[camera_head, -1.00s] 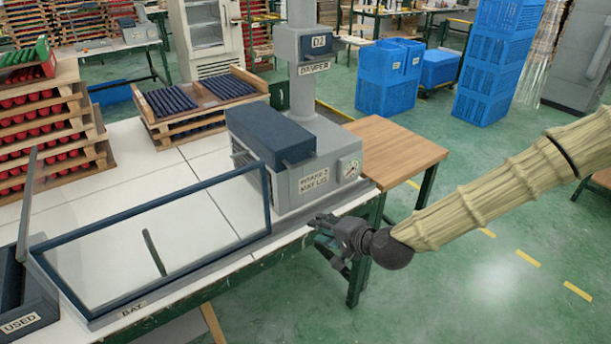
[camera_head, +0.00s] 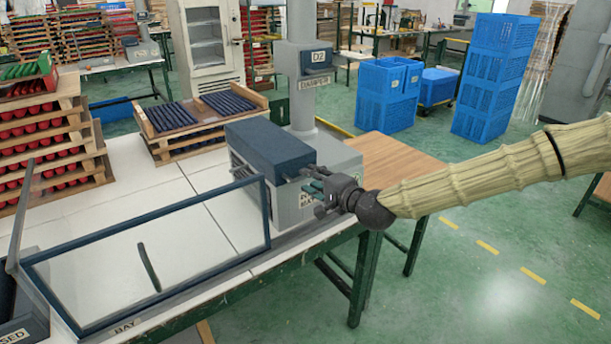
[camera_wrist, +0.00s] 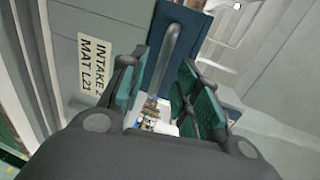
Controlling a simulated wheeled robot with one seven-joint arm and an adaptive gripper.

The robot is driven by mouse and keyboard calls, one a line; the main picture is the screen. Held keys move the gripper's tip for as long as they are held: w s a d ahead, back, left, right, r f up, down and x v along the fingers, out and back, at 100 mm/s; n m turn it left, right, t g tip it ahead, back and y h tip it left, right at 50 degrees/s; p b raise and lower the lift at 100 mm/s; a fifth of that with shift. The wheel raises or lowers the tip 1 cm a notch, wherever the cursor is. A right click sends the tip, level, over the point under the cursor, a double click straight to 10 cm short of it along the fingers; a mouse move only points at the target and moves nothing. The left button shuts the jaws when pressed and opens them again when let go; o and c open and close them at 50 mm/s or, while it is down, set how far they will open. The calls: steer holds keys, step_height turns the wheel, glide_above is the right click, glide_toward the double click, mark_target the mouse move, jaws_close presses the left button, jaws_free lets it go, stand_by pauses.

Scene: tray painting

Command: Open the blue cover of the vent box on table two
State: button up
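The vent box (camera_head: 345,162) is a grey box at the right end of the white-topped table. Its blue cover (camera_head: 268,145) lies closed over the top left part, and a grey bar handle shows on the cover's blue front. My gripper (camera_head: 312,183) is at the front of the box, beside the cover's front edge, and partly hides the box's label. In the wrist view, my gripper (camera_wrist: 162,95) is open, with green-padded fingers apart. The grey bar handle (camera_wrist: 170,50) runs on the blue front just ahead of the gap between the fingers. I cannot tell whether they touch it.
A glass-panelled frame (camera_head: 150,240) stands on the table left of the box. A wooden tabletop (camera_head: 395,160) adjoins at right. A wooden rack (camera_head: 200,120) of dark rods stands behind. Floor at right is clear.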

steer(key=shift+x, duration=1.75)
jaws_close()
